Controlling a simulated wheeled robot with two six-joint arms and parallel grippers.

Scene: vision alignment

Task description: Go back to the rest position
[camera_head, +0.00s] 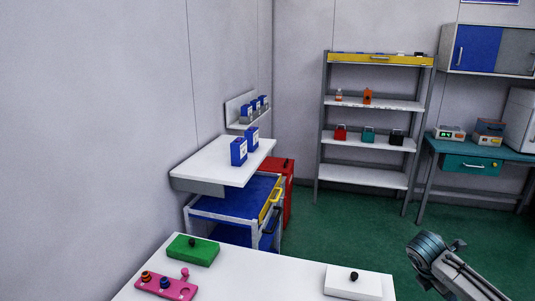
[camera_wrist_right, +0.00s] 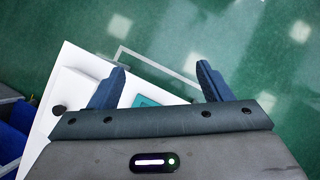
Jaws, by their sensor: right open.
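My right gripper (camera_wrist_right: 161,67) is open in the right wrist view, its two dark blue fingers spread wide with nothing held between them. It hangs over the edge of a white table (camera_wrist_right: 64,62), with green floor beyond. A grey link of my right arm shows at the lower right of the head view; the right gripper's fingers cannot be made out there. My left arm and gripper are not in the head view.
The white table (camera_head: 255,268) bears a green block (camera_head: 203,255), a pink board with pegs (camera_head: 160,287) and a white block with a black knob (camera_head: 345,288). A blue cart (camera_head: 235,207) and a storage rack (camera_head: 365,178) stand behind. Green floor (camera_head: 350,225) is clear between.

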